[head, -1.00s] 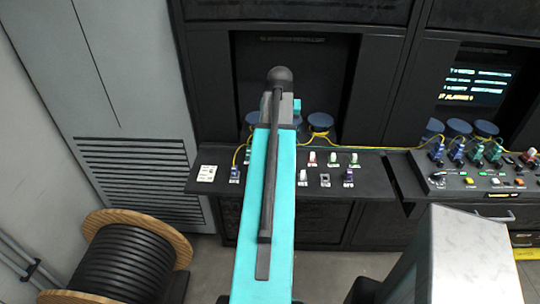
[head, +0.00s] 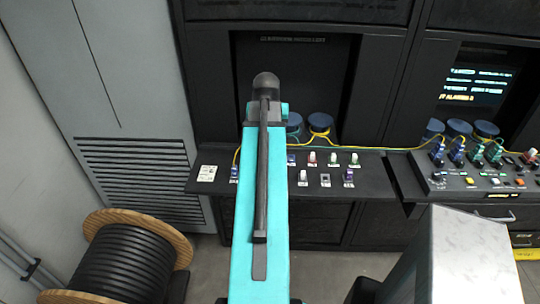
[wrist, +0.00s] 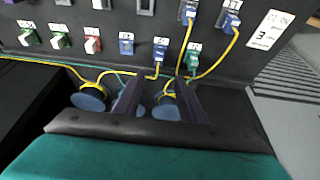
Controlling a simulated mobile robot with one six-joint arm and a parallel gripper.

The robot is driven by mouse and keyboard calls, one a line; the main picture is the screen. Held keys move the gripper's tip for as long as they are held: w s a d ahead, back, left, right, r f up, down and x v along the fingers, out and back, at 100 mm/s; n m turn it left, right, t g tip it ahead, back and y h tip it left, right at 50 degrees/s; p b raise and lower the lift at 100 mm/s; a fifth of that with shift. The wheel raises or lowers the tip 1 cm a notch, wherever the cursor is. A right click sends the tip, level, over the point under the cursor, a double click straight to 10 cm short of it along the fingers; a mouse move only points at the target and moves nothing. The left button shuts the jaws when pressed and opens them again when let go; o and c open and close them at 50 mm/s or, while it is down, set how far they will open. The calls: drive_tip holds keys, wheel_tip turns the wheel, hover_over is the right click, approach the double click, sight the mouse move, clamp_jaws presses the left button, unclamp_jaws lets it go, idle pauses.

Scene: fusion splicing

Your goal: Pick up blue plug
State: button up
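Several blue plugs sit in the panel's sockets. In the wrist view one blue plug without a cable in view (wrist: 126,44) stands beside the red one, and it also shows in the head view (head: 291,159). Another blue plug (wrist: 160,50) has a yellow cable and lies just beyond the space between my fingertips. Two more with yellow cables are at the top, one in the middle (wrist: 187,12) and one at the right (wrist: 230,20). Which one is meant I cannot tell. My gripper (wrist: 158,83) is open and empty, its dark fingers apart. My arm hides part of the panel in the head view.
A green plug (wrist: 193,58) stands close to the right finger. Red (wrist: 92,44) and green (wrist: 60,40) plugs stand at the left. Blue round spools (wrist: 89,97) and yellow cables lie around the fingers. A cable drum (head: 124,255) stands on the floor at left.

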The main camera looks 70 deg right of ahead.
drive_tip(key=s+x, duration=0.1)
drive_tip(key=x, duration=0.5)
drive_tip(key=shift+w+f, duration=0.25)
drive_tip(key=shift+w, duration=0.25)
drive_tip(key=shift+d+f, duration=0.1)
drive_tip(key=shift+s+x, duration=0.2)
drive_tip(key=shift+x, duration=2.3)
clamp_jaws()
wheel_tip(320, 180, up, 10)
